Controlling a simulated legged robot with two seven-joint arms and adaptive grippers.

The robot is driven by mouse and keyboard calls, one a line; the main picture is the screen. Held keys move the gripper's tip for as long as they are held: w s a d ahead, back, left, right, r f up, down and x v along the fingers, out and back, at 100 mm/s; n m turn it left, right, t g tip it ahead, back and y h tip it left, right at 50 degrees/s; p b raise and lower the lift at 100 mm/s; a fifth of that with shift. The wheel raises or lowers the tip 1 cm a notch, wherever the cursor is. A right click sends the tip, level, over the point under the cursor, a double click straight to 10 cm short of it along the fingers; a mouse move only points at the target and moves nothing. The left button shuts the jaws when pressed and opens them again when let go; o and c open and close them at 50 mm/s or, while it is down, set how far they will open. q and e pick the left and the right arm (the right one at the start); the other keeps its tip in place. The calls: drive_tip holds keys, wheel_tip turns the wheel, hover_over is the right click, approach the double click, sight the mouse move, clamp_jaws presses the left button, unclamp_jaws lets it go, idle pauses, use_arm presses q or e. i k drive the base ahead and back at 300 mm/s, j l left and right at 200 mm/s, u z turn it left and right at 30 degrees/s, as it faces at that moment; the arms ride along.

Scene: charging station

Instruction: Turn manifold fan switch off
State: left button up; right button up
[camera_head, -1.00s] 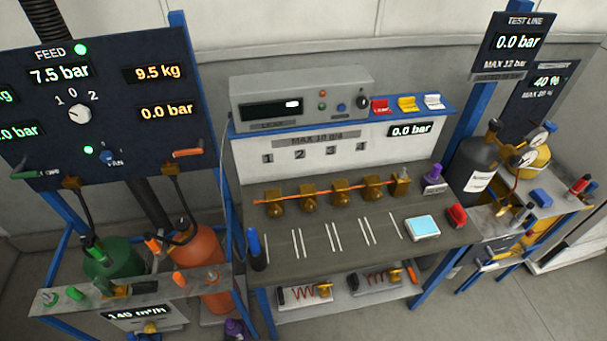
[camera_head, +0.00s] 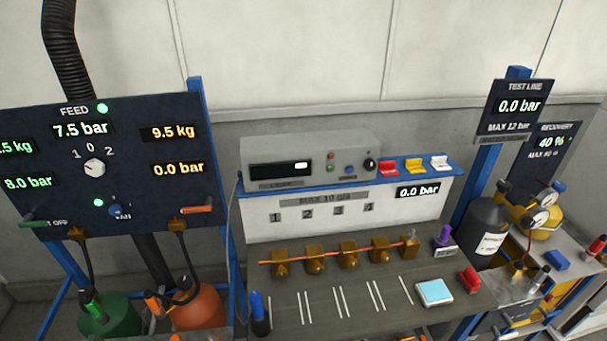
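The fan switch is a small blue knob (camera_head: 117,212) low on the dark FEED panel (camera_head: 50,165) at the left. Its label beside it is partly covered and seems to read FAN. A green lamp (camera_head: 98,202) glows just up and left of the knob. The knob's exact pointing direction is too small to tell. Neither of my grippers is in view.
A white selector knob (camera_head: 94,167) marked 1 0 2 sits above the fan knob. A green lever (camera_head: 35,219) and an orange lever (camera_head: 196,209) stick out at the panel's lower sides. A workbench (camera_head: 350,311) with brass valves stands to the right.

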sight(115, 210)
drive_tip(key=u, duration=1.5)
